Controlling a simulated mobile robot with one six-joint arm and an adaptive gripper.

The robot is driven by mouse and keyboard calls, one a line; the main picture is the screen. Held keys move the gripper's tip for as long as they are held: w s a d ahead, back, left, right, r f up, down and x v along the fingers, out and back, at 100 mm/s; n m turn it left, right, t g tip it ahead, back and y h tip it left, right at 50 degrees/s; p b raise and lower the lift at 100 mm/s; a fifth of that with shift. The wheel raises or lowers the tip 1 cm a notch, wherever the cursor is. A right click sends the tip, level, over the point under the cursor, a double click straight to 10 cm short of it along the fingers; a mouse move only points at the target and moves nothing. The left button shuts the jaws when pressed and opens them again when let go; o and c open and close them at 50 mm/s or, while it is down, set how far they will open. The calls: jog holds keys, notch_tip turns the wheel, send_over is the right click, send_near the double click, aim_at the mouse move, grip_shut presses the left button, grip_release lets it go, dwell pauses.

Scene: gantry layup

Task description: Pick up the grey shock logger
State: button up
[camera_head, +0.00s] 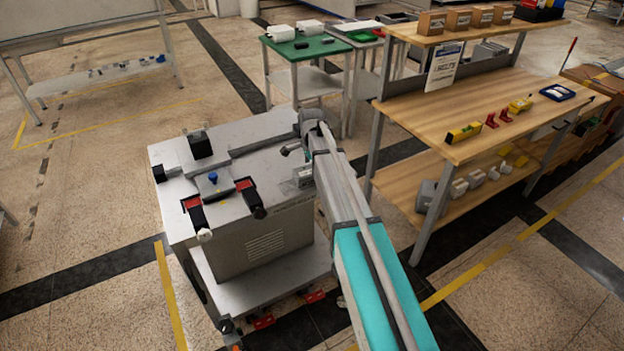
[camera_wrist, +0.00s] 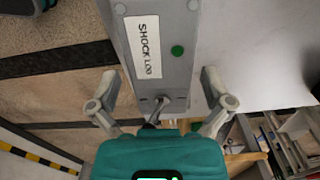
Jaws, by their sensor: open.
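The grey shock logger (camera_wrist: 168,79) fills the upper middle of the wrist view. It is a grey box with a white "SHOCK LOG…" label and a round green dot; its top end runs out of the picture. My gripper (camera_wrist: 159,75) is open, with one finger on each side of the logger's lower end in the picture. A narrow gap shows between each finger and the logger, and I cannot tell their depth difference.
A wooden workbench (camera_head: 500,105) with yellow and red items stands right of the cabinet. A green-topped table (camera_head: 318,45) stands behind. Black and red fittings and a blue knob (camera_head: 213,178) stick up from the cabinet top. Open floor lies at left.

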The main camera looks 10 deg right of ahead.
jog(key=shift+f+b, duration=0.4)
jog(key=shift+f, duration=0.3)
jog(key=c, duration=1)
